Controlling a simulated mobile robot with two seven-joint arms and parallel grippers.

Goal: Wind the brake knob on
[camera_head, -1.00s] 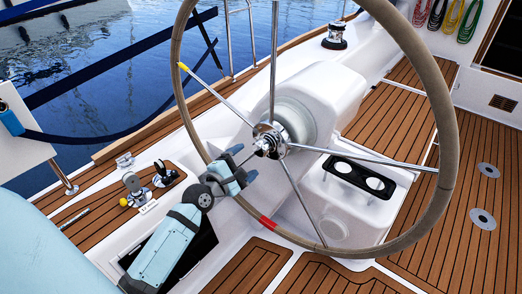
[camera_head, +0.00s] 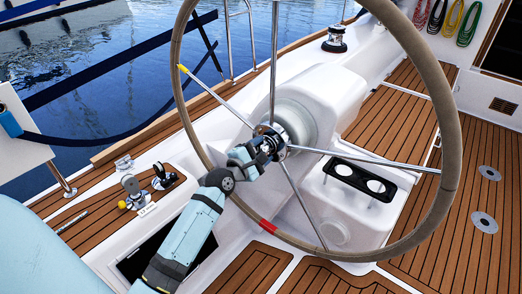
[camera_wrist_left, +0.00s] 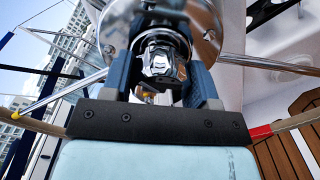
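The chrome brake knob (camera_wrist_left: 163,62) sits at the wheel's hub. In the left wrist view it lies between the two dark fingers of my left gripper (camera_wrist_left: 165,68). One finger is on each side of it, very close; I cannot tell whether they press on it. In the head view my left gripper (camera_head: 268,143) is at the hub and covers most of the knob. The steering wheel (camera_head: 447,130) has a tan rim with a red mark at the lower left and a yellow mark at the upper left. My right gripper is not in view.
The white pedestal (camera_head: 310,105) stands behind the wheel, with a black cup holder (camera_head: 360,180) on its lower part. Chrome spokes run out from the hub around my gripper. Winch handles and a yellow knob (camera_head: 122,204) are at the left. Teak deck is clear at right.

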